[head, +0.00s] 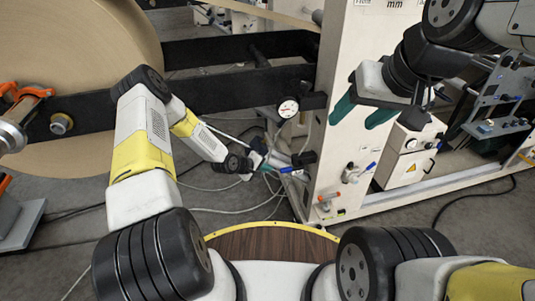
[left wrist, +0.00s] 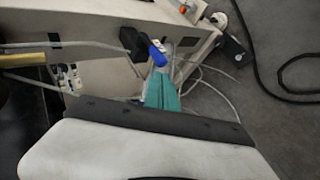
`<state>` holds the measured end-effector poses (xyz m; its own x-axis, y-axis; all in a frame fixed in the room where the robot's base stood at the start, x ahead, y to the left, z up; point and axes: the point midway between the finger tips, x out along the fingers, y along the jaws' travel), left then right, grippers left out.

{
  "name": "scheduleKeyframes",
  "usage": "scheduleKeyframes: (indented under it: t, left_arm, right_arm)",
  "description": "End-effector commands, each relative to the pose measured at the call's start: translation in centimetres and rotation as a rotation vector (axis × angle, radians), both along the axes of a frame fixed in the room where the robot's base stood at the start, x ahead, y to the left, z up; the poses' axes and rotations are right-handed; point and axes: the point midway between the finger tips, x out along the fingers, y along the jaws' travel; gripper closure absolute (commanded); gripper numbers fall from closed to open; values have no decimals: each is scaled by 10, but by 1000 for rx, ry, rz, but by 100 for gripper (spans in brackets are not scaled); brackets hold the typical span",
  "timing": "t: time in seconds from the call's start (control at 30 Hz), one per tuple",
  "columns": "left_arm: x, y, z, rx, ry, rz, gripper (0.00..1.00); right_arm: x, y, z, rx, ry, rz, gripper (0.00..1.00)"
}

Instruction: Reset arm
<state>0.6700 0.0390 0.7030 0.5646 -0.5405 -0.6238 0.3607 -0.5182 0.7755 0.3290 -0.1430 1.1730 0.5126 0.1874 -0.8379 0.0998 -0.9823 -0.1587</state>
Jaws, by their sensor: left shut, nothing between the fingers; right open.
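My left gripper (head: 266,163) is at the end of my left arm, low beside the white machine post (head: 345,120). In the left wrist view its teal fingers (left wrist: 162,90) are shut with nothing between them. A blue lever (head: 290,170) is just right of the fingers in the head view. It also shows in the left wrist view (left wrist: 158,52), beyond the fingertips; I cannot tell whether they touch. My right gripper (head: 364,109) is open and empty in front of the post, its two teal fingers apart. Black machine arms (head: 225,90) run from the post to the large kraft roll (head: 75,60).
A round gauge (head: 288,108) sits on the post's left side. A second blue-handled valve (head: 358,171) and a red-handled valve (head: 328,201) are on the post. Loose hoses (head: 230,210) hang below. A white box (head: 411,152) with a warning label stands right.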

Motion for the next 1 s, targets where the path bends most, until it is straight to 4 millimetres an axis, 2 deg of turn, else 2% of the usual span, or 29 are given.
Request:
scheduleKeyframes:
  t: [0.27, 0.37, 0.43, 0.57, 0.73, 0.87, 1.0]
  left_arm:
    - [1, 1, 1, 3, -2, -2, 100]
    - [3, 5, 12, 37, -9, -18, 100]
    - [7, 14, 30, 90, -20, -39, 100]
    - [10, 35, 81, 239, -41, -101, 100]
    - [2, 64, 161, 439, -59, -172, 100]
    - [-17, 83, 222, 568, -66, -211, 100]
    - [-47, 99, 287, 682, -70, -243, 100]
  right_arm:
    - [0, 0, 0, 0, 0, 0, 42]
    - [0, 0, 0, 0, 0, 0, 42]
    - [0, 0, 0, 0, 0, 0, 42]
    - [0, 0, 0, 0, 0, 0, 42]
    - [0, 0, 0, 0, 0, 0, 42]
    - [0, 0, 0, 0, 0, 0, 42]
    - [0, 0, 0, 0, 0, 0, 42]
